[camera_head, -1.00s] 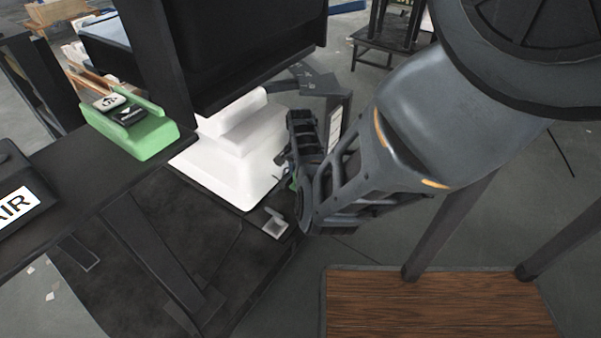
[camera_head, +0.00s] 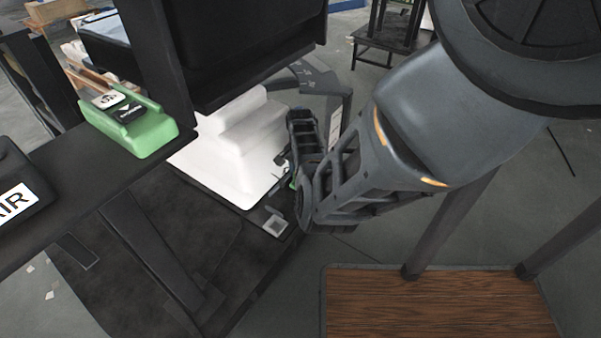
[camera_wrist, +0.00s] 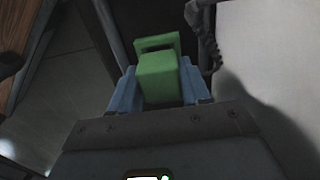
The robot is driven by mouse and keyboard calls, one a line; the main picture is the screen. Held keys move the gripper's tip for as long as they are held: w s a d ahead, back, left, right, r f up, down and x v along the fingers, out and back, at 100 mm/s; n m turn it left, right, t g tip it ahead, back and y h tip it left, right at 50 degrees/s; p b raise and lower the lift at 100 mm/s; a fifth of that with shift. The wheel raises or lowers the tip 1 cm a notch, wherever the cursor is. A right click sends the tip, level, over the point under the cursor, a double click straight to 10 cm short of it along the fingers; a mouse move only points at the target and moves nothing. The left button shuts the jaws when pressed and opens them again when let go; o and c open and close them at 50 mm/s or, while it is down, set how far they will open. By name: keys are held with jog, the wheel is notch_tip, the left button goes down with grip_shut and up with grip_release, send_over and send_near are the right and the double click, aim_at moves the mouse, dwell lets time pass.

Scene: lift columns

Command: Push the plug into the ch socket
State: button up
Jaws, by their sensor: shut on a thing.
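A green plug (camera_wrist: 160,76) with a squared loop at its far end is between the blue-grey fingers of my gripper (camera_wrist: 158,92) in the wrist view. My gripper is shut on it. In the head view my gripper (camera_head: 294,182) is beside the right edge of the white stepped block, and only a sliver of green shows there. A small grey square fitting (camera_head: 275,225) sits on the dark platform's edge, just left of and below my gripper. I cannot tell whether it is the ch socket. The plug's tip and any contact with a socket are not clear.
The white block (camera_head: 232,150) stands close beside my gripper, under a large black body (camera_head: 250,45). A green holder (camera_head: 145,135) with labelled black and white pieces is at left on a dark shelf. A wood-topped platform (camera_head: 430,300) is at lower right.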

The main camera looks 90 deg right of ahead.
jog(key=shift+f+b, duration=0.4)
jog(key=shift+f, duration=0.3)
jog(key=shift+r, duration=0.1)
jog(key=o, duration=1.3)
jog(key=shift+c, duration=0.2)
jog(key=shift+r+p, duration=3.5)
jog(key=shift+p, duration=0.05)
